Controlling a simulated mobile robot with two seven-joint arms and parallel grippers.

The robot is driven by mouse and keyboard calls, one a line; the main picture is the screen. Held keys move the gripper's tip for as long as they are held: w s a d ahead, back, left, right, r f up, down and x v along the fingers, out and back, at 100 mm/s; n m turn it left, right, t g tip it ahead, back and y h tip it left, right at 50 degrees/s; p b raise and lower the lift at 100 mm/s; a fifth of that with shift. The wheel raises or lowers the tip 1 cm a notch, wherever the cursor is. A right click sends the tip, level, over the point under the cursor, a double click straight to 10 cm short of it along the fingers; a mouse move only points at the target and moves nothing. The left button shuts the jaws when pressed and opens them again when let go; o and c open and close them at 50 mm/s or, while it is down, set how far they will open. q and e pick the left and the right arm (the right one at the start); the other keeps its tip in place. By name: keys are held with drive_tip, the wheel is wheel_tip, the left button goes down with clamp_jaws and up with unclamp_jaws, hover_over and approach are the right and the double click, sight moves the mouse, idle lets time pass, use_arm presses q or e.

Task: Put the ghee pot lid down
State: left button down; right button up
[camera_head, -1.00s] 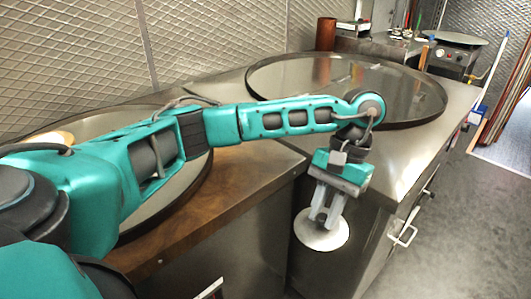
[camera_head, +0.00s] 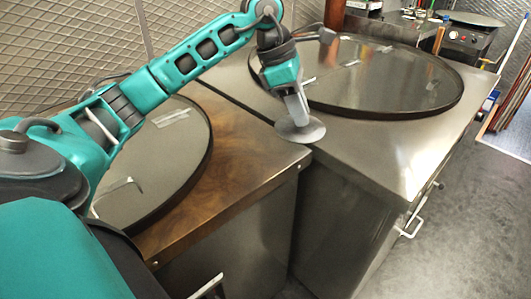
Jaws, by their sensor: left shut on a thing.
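The ghee pot lid (camera_head: 306,135) is a grey round disc, roughly level. My left gripper (camera_head: 297,112) is shut on the lid from above, at its middle. In the head view the lid shows over the front part of the counters, by the seam between the wooden one and the steel one. I cannot tell whether it touches the surface or hangs just above it. The ghee pot itself is not clearly in view. My right gripper is not in view.
A large dark-rimmed round top (camera_head: 165,150) is set in the wooden counter (camera_head: 235,180). Another round top (camera_head: 375,80) is in the steel counter (camera_head: 385,165), whose front part is clear. A brown cylinder (camera_head: 335,14) stands at the back. Grey floor (camera_head: 475,225) lies to the right.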

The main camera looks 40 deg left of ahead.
use_arm(q)
drive_tip(key=a+r+n+t+y, duration=0.2)
drive_tip(key=a+r+n+y, duration=0.45)
drive_tip(key=n, duration=0.85)
drive_tip(key=shift+h, duration=0.65)
drive_tip(key=a+f, duration=0.1)
drive_tip(key=f, duration=0.4)
drive_tip(key=f+b, duration=0.1)
drive_tip(key=f, duration=0.3)
drive_tip(key=a+f, duration=0.1)
drive_tip(key=f, duration=0.4)
drive_tip(key=shift+a+f+b, duration=0.3)
drive_tip(key=shift+f+b, duration=0.05)
drive_tip(key=shift+b, duration=0.05)
wheel_tip(320, 180, down, 4)
drive_tip(key=shift+f, duration=0.1)
drive_tip(key=c, duration=1)
unclamp_jaws()
drive_tip(key=shift+o, duration=0.2)
